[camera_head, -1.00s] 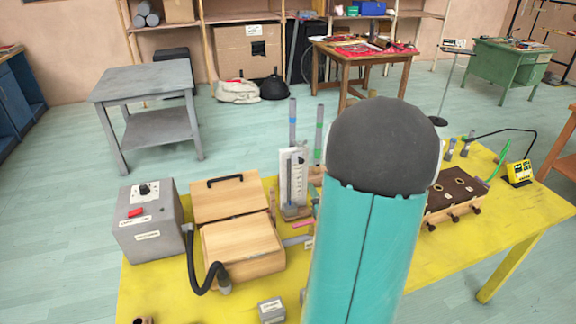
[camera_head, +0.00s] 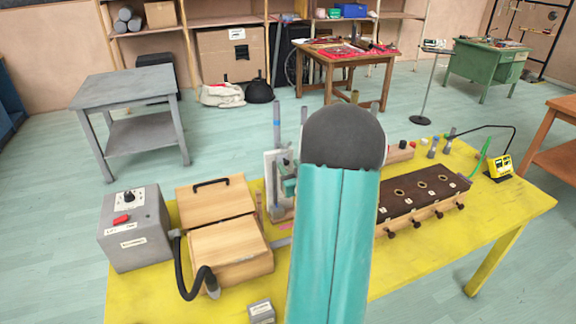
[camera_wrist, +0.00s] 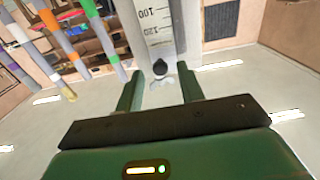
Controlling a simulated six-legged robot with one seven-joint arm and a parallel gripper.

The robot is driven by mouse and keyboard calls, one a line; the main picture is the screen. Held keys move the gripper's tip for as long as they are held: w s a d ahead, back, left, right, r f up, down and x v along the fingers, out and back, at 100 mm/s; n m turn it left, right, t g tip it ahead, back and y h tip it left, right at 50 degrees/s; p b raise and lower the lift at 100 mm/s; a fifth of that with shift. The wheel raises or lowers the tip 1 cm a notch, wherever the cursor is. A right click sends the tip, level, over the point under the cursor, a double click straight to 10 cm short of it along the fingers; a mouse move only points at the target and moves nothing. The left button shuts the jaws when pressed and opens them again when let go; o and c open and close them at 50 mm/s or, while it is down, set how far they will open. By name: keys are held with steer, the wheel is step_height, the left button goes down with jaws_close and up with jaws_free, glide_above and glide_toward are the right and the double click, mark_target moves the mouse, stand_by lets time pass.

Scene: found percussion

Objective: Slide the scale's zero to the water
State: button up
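The white scale (camera_head: 272,178) stands upright on the yellow table, partly hidden behind my arm. In the wrist view the scale (camera_wrist: 156,22) shows the marks 100 and 120. A small black knob (camera_wrist: 160,67) sits at its lower end, on a clear or pale piece. My gripper (camera_wrist: 159,82) is open, with its two green fingers apart and the knob in line with the gap between them. I cannot tell whether the knob is within the fingers' reach. In the head view my gripper (camera_head: 288,180) is beside the scale, mostly hidden. I cannot make out a water level.
A wooden box (camera_head: 232,245) with a raised lid and a grey control box (camera_head: 134,228) with a black hose stand left. A dark-topped wooden block (camera_head: 420,190) is at right. Upright tubes with coloured bands (camera_wrist: 98,25) stand near the scale. The yellow table's (camera_head: 470,232) right front is clear.

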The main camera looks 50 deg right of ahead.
steer(key=shift+x, duration=0.85)
jaws_close()
steer(key=shift+f, duration=0.65)
jaws_free()
steer(key=shift+s, duration=0.1)
steer(key=v, duration=1.3)
steer(key=shift+s+a, duration=0.2)
steer(key=shift+s, duration=0.05)
